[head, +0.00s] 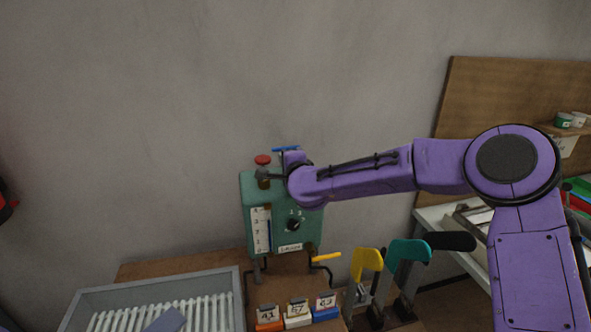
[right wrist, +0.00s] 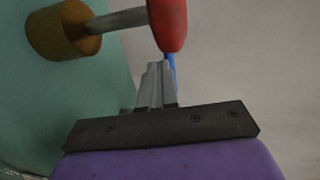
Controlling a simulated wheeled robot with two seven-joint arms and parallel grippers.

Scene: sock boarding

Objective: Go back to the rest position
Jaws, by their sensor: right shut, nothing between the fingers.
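My right arm reaches across from the right to the green control box (head: 283,232) on the wall side of the bench. My right gripper (right wrist: 158,66) is shut and empty, with its fingertips just below a red knob (right wrist: 167,24) in the right wrist view. I cannot tell whether they touch it. The knob sits on a rod from a brass hub (right wrist: 50,34). In the head view the red knob (head: 263,160) stands at the top of the box, beside the end of my right arm. My left gripper is not in view.
A grey tray (head: 88,294) with white ribs stands front left. Yellow (head: 368,259), teal (head: 408,251) and black (head: 450,241) foot-shaped forms stand right of the box. Labelled blocks line the bench front. A blue handle (head: 286,149) is behind the gripper. The wall above is clear.

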